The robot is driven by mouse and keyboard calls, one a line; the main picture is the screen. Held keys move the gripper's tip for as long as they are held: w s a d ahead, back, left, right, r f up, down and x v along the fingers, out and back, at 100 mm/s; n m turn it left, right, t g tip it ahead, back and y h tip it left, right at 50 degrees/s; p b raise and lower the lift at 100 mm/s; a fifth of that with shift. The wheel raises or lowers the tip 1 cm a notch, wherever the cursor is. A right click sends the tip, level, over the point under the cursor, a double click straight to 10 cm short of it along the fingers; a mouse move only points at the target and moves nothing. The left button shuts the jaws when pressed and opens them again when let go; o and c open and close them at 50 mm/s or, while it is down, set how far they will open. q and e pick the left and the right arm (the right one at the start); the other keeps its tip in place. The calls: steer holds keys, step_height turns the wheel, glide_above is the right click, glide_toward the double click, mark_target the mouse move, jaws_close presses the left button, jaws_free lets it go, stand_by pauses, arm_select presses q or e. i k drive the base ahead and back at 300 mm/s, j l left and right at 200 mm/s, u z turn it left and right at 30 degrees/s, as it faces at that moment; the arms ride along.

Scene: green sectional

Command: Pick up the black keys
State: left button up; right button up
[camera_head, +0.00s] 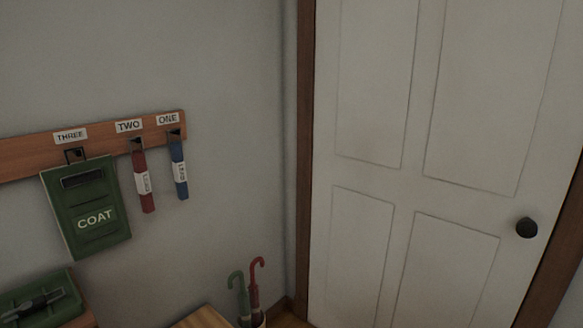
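I see nothing that I can clearly identify as the black keys. A dark, elongated object (40,305) lies on a green tray (62,311) at the bottom left. It is too small and dim to tell what it is. Neither of my grippers shows in the head view.
A wooden rail (22,156) on the wall has hooks labelled THREE, TWO and ONE. They hold a green COAT pouch (92,190), a red lead (145,190) and a blue lead (179,170). Green and red umbrellas (254,285) stand by a white door (400,180).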

mark_target(24, 309)
steer(key=u, duration=1.55)
